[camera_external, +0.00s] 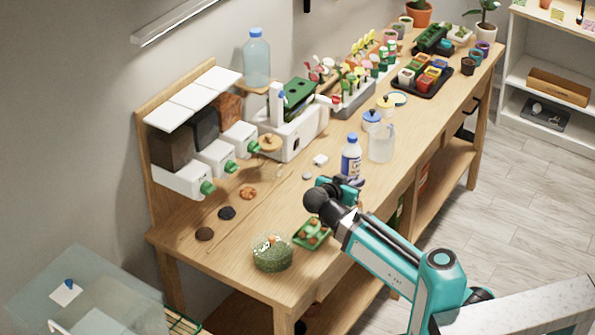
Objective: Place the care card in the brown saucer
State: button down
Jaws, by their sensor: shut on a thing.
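My gripper (347,187), teal and dark, is over the near part of the wooden bench, just in front of a white bottle with a blue label (351,157). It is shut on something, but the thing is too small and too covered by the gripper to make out. I cannot pick out the care card elsewhere. No brown saucer can be told for sure. A dark brown round patch (204,234) lies at the bench's near left, with a black one (227,213) and an orange-brown one (248,193) beyond it.
A glass bowl of green bits (272,252) and a green tray (312,234) stand near the bench's front edge. White dispensers (215,157) line the back left. A clear jug (381,143) stands beyond my gripper. Bare bench (285,205) lies left of my gripper.

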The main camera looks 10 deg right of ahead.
jog(key=shift+w+r+p, duration=0.15)
jog(key=shift+w+p, duration=0.2)
jog(key=shift+p, duration=1.75)
jog(key=p, duration=0.5)
jog(key=shift+w+f+p, duration=0.2)
jog(key=shift+w+p, duration=0.05)
jog(key=shift+p, duration=0.15)
jog(key=w+a+f+p, duration=0.1)
jog(key=w+a, duration=0.1)
jog(key=w, duration=0.5)
jog(key=shift+w+p, duration=0.35)
jog(key=shift+p, duration=0.05)
jog(key=shift+f, duration=0.1)
jog(key=shift+f+p, duration=0.75)
jog(key=shift+f, duration=0.9)
jog(key=shift+f, duration=0.15)
jog(key=c, duration=1.8)
grip_release()
